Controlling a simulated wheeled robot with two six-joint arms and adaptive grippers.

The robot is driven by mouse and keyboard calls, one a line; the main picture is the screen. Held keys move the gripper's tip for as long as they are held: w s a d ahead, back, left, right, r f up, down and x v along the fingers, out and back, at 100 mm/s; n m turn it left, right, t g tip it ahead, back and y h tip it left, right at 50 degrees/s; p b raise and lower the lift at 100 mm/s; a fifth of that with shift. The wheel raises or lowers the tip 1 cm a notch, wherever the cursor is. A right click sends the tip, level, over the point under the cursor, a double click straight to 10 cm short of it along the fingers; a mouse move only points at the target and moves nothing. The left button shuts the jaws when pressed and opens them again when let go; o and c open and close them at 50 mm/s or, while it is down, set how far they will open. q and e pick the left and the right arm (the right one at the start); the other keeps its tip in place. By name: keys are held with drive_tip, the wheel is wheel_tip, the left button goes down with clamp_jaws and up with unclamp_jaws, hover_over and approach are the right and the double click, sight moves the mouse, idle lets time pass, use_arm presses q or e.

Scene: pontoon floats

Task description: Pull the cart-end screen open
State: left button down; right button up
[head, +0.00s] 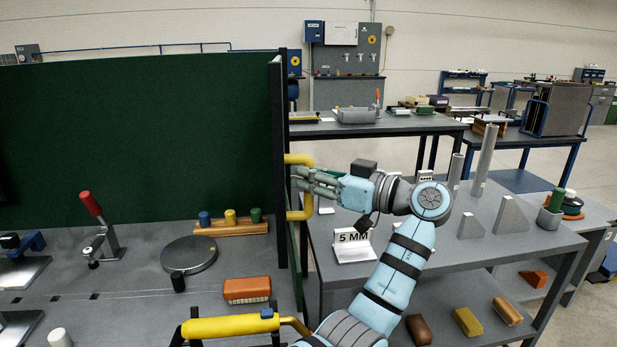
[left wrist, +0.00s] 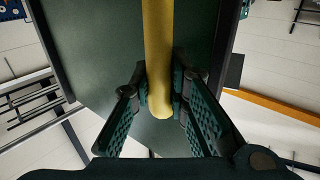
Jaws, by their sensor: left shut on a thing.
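A large dark green screen (head: 140,130) stands upright along the back of the grey bench, with a dark post (head: 278,150) at its right edge. A yellow bar handle (head: 308,206) sticks out to the right beside this post. My left gripper (head: 303,180) is at the handle, its fingers around the bar. In the left wrist view the yellow bar (left wrist: 158,50) runs between the two fingers of my left gripper (left wrist: 162,98), which close on its end from both sides. A green panel (left wrist: 95,70) lies behind it. My right gripper is not in view.
A red-handled clamp (head: 91,205), a round dark plate (head: 189,254) and an orange brush (head: 247,289) are on the bench. A yellow rail (head: 230,327) crosses the near edge. Right of the handle, a grey table holds a "5 MM" sign (head: 353,246) and grey blocks.

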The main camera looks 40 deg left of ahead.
use_arm(q)
drive_tip(key=shift+r, duration=0.3)
drive_tip(key=c, duration=1.8)
unclamp_jaws()
drive_tip(key=shift+c, duration=0.2)
drive_tip(key=o, duration=0.3)
drive_tip(key=shift+w+a, duration=0.15)
drive_tip(key=shift+a, duration=0.05)
drive_tip(key=shift+a+f, duration=0.1)
drive_tip(key=shift+f, duration=0.05)
drive_tip(key=v, duration=1.2)
